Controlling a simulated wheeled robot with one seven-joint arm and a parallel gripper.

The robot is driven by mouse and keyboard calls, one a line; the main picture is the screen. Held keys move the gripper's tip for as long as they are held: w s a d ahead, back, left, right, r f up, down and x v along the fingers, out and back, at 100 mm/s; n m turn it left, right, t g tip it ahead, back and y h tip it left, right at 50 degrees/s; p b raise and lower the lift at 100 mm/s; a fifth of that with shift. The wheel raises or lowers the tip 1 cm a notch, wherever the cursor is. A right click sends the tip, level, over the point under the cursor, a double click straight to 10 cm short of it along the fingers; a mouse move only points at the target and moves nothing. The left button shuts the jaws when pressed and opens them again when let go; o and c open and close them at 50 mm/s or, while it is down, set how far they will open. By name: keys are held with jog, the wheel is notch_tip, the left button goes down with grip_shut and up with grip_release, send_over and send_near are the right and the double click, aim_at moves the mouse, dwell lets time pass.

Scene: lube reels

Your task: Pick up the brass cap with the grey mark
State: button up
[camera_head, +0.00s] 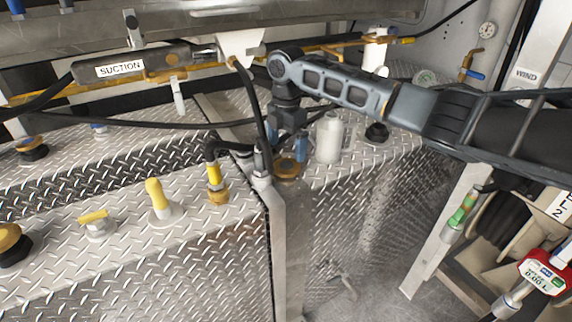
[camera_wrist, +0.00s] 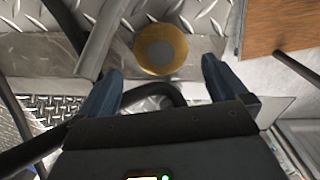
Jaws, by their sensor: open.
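The brass cap with a grey round mark on its top (camera_wrist: 161,48) shows in the wrist view, lying just ahead of and between my fingertips. In the head view a brass cap (camera_head: 288,168) sits on the near edge of the diamond-plate deck, under my gripper. My gripper (camera_head: 286,152) points down above it, with its blue fingers apart. In the wrist view my gripper (camera_wrist: 162,68) is open and empty, one finger to each side of the cap's lower part. The fingers do not appear to touch the cap. In the head view its grey mark is hard to make out.
A white bottle (camera_head: 329,137) stands close right of my gripper, with a black cap (camera_head: 376,132) beyond. A grey post (camera_head: 276,235) and black hose (camera_head: 262,120) stand close left. A yellow fitting (camera_head: 214,180) and several caps lie farther left.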

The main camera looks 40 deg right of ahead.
aim_at(287, 165)
notch_tip(287, 165, down, 6)
jog(key=shift+r+p, duration=0.1)
jog(key=shift+p, duration=0.45)
jog(key=shift+c, duration=0.2)
jog(key=c, duration=0.9)
